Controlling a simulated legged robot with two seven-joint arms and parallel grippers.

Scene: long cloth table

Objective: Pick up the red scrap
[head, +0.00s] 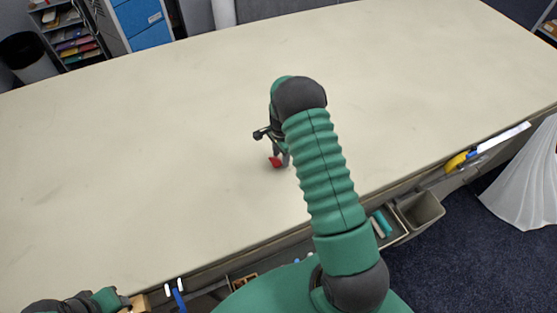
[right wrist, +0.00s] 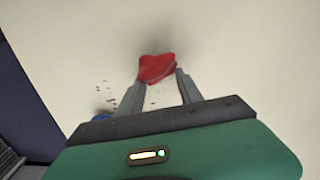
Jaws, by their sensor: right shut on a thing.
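The red scrap (head: 275,162) is a small red piece at the middle of the pale table (head: 130,160). In the right wrist view the red scrap (right wrist: 157,67) sits between the two grey fingertips. My right gripper (head: 281,159) points down at the table and is shut on the scrap; in the right wrist view the gripper (right wrist: 158,78) has a finger on each side of it. I cannot tell whether the scrap touches the cloth. My left arm shows at the bottom left corner of the head view; its gripper jaws are not clear.
Open bins (head: 419,209) and a yellow item (head: 456,162) line the table's near edge at right. A white draped thing (head: 526,180) stands beyond on the dark carpet. A black bin (head: 27,57) and shelves stand past the far left edge. The tabletop is otherwise clear.

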